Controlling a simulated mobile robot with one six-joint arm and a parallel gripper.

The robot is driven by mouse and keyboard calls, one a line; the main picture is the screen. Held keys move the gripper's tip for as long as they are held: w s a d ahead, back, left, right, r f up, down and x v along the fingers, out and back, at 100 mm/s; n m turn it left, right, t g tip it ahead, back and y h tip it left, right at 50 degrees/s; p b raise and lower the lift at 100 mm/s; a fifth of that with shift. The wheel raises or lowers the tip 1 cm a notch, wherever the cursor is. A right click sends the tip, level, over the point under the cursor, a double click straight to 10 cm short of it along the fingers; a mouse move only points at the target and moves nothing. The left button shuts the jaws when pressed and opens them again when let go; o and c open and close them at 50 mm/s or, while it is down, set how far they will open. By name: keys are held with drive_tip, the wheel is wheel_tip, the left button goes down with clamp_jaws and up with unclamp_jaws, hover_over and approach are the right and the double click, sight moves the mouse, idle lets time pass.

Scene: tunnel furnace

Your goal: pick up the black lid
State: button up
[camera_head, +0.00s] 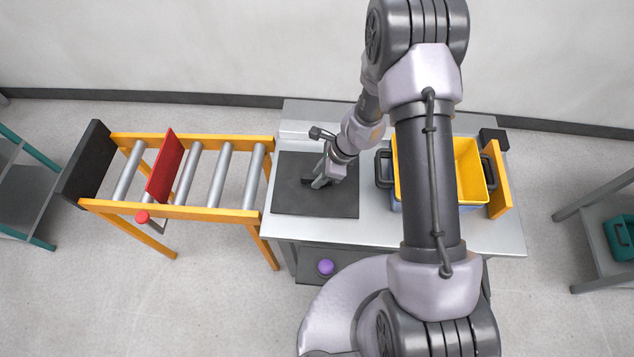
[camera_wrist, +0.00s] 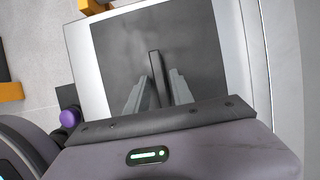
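The black lid (camera_head: 288,190) is a flat dark square lying on the metal table, left of its middle. In the wrist view the lid (camera_wrist: 200,40) fills most of the table top seen, and a raised dark bar, its handle (camera_wrist: 155,65), stands up from it. My gripper (camera_head: 314,181) is low over the lid in the head view, pointing down. In the wrist view my gripper's two fingers (camera_wrist: 160,88) stand apart, one on each side of the handle, with a narrow gap showing. The fingertips' exact contact with the handle is hard to tell.
A yellow bin (camera_head: 470,165) with dark handles stands on the table right of the lid. A roller conveyor (camera_head: 190,212) with a red plate (camera_head: 165,165) adjoins the table's left side. A purple button (camera_head: 325,267) is on the table's front; it also shows in the wrist view (camera_wrist: 69,118).

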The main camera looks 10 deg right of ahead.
clamp_jaws()
drive_tip(key=shift+r, duration=0.1)
